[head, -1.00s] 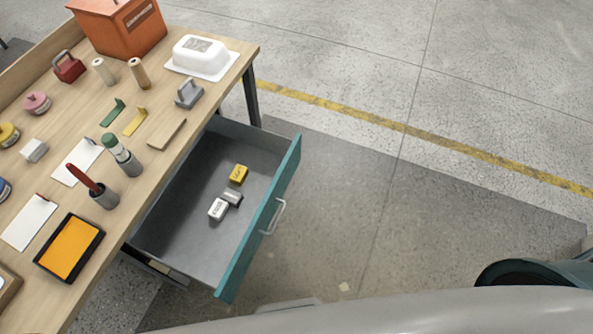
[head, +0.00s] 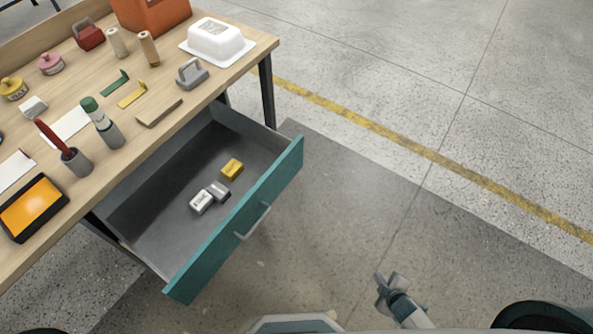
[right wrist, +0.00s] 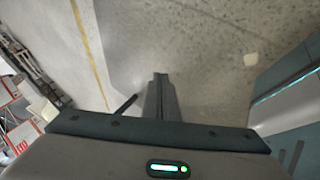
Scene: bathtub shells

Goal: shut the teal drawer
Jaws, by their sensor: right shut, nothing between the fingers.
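The teal drawer (head: 222,240) stands pulled out from under the wooden table in the head view, with a grey handle (head: 253,222) on its front. Inside it lie a yellow box (head: 232,169), a white box (head: 201,202) and a small grey item (head: 218,190). My right gripper (head: 386,283) is low at the bottom right of the head view, over the floor, well apart from the drawer front. In the right wrist view its fingers (right wrist: 160,82) are together and empty above the concrete. My left gripper is not in view.
The wooden table (head: 160,83) carries an orange toolbox, a white butter-dish-like case (head: 215,40), a grey stamp, pots, and a black tray with an orange pad (head: 32,207). A dark table leg (head: 266,92) stands beyond the drawer. The floor right of the drawer is clear.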

